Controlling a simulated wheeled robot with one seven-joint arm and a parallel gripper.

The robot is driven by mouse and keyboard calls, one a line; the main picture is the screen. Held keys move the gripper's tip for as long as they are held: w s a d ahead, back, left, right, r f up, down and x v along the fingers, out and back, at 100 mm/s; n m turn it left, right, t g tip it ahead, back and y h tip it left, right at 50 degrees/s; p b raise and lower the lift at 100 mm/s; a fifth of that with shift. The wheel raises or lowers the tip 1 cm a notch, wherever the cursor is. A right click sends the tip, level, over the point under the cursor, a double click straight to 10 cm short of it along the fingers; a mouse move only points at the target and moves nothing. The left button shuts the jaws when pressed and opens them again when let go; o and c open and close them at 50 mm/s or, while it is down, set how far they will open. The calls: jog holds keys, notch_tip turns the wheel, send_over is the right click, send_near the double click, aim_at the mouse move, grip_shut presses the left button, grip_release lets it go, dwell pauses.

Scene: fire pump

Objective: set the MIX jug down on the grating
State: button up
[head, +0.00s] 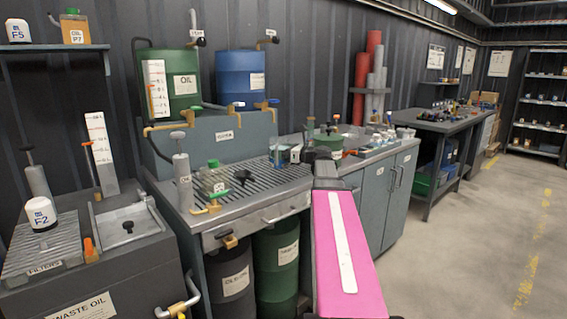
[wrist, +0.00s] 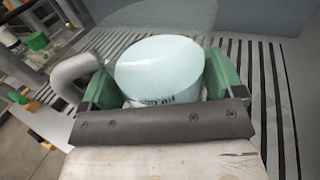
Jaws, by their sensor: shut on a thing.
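The MIX jug (wrist: 160,66) fills the middle of the wrist view. It has a pale blue round top, a light grey handle on its left and partly hidden lettering low on its front. My gripper (wrist: 158,84) is shut on it, with one green finger on each side. The slotted grating (wrist: 262,60) lies behind and to the right of the jug. In the head view the grating (head: 236,192) is the ribbed bench top, and my pink arm reaches to its right end. The jug's underside is hidden, so I cannot tell whether it touches the grating.
In the head view, a clear container with a green cap (head: 213,178) and a grey pump cylinder (head: 182,180) stand at the grating's left. A black knob (head: 243,176) is near its middle. Green (head: 178,85) and blue (head: 241,77) drums stand behind. Bare slats show near the front.

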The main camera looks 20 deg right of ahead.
jog(key=shift+w+d+f, duration=0.3)
jog(key=shift+d, duration=0.1)
jog(key=shift+f, duration=2)
jog(key=o, duration=1.1)
jog(key=shift+f, duration=0.1)
jog(key=shift+o, duration=0.2)
jog(key=shift+s, duration=0.1)
jog(key=v, duration=1.2)
